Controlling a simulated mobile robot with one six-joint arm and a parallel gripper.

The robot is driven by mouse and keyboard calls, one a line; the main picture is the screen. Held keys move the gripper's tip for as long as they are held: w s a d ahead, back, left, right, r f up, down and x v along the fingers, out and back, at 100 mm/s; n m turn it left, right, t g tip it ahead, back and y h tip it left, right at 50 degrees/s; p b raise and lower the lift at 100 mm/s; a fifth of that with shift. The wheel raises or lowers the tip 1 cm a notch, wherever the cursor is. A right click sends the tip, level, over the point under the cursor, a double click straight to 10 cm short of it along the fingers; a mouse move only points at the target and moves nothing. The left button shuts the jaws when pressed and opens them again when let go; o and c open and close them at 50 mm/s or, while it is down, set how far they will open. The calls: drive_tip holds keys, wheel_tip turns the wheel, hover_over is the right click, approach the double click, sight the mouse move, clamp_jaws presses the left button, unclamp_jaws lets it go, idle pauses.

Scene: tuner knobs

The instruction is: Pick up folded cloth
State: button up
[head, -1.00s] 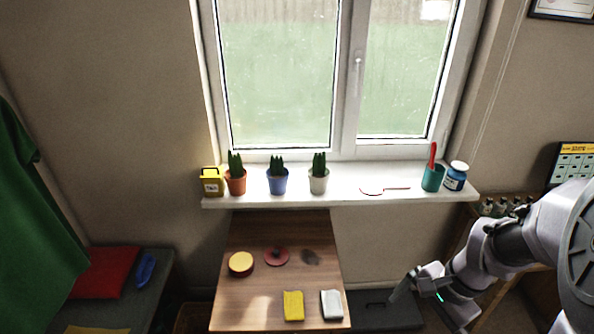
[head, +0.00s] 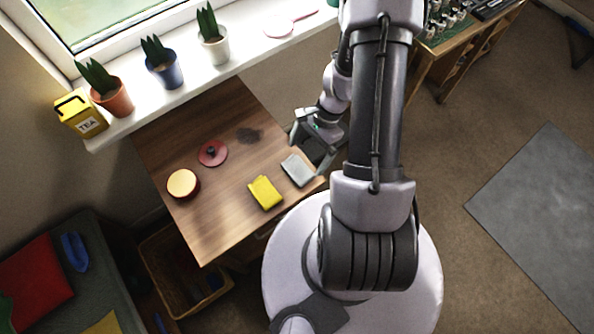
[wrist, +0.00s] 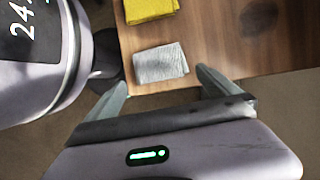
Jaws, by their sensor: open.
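Two folded cloths lie on the wooden table (head: 225,225). One is a grey-white folded cloth (head: 297,170) near the table's right edge, and it also shows in the wrist view (wrist: 160,64). The other is a yellow folded cloth (head: 265,192) to its left, partly in the wrist view (wrist: 150,8) at the top edge. My gripper (head: 312,158) is open and empty beside the grey-white cloth. In the wrist view its two fingers (wrist: 160,84) point toward the table edge, with the grey-white cloth between and beyond the tips. Whether they touch it I cannot tell.
A round yellow-topped tin (head: 183,184), a red lid (head: 212,153) and a dark stain (head: 248,135) are on the table. The windowsill (head: 190,91) above holds potted plants and a yellow tea tin (head: 80,115). A basket (head: 196,297) stands below left.

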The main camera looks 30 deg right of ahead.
sight(299, 166)
drive_tip(key=b+x, duration=0.1)
drive_tip(key=x, duration=0.1)
drive_tip(key=b+x, duration=0.2)
drive_tip(key=x, duration=0.1)
drive_tip(key=shift+w+a, duration=0.1)
drive_tip(key=shift+a, duration=0.25)
drive_tip(key=c, duration=1.1)
drive_tip(key=shift+o, duration=0.2)
drive_tip(key=shift+r, duration=0.1)
